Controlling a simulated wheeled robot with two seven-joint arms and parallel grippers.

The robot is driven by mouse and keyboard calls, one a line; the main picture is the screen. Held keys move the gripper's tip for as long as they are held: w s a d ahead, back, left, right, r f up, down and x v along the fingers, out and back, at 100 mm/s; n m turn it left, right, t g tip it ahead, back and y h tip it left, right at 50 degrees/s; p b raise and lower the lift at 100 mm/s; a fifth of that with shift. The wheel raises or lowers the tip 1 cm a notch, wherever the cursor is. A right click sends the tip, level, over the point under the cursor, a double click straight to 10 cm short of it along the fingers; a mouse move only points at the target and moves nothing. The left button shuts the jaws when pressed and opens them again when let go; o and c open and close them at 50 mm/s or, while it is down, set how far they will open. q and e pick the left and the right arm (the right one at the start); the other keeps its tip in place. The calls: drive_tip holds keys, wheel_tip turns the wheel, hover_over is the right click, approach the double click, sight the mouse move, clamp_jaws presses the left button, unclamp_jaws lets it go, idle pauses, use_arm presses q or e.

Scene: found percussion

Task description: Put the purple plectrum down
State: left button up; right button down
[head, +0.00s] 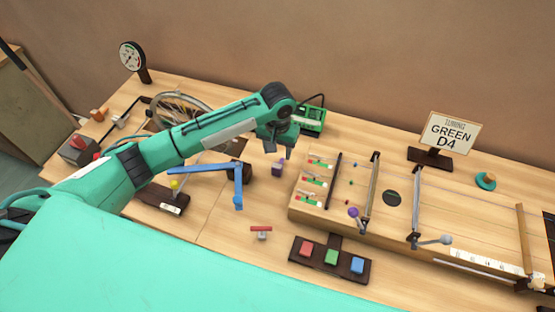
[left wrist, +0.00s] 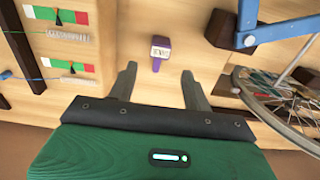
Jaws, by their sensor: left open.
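The purple plectrum (head: 278,168) is on the wooden bench, just left of the long stringed board. In the left wrist view, the purple plectrum (left wrist: 160,52) has a pale labelled face and a narrow purple tip. My left gripper (head: 281,146) is above and slightly behind it in the head view. In the left wrist view, my left gripper (left wrist: 157,82) is open and empty, with the plectrum beyond the fingertips, in line with the gap. No finger appears to touch it. My right gripper is not in view.
The stringed board (head: 330,214) stands to the right, with a green box (head: 312,119) behind. A blue hinged arm (head: 238,187) and a spoked wheel (head: 182,108) are to the left. A dark base with red, green and blue blocks (head: 331,257) stands in front.

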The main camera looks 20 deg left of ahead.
use_arm(q)
wheel_tip(320, 180, up, 5)
drive_tip(key=shift+f, duration=0.1)
idle(0.7)
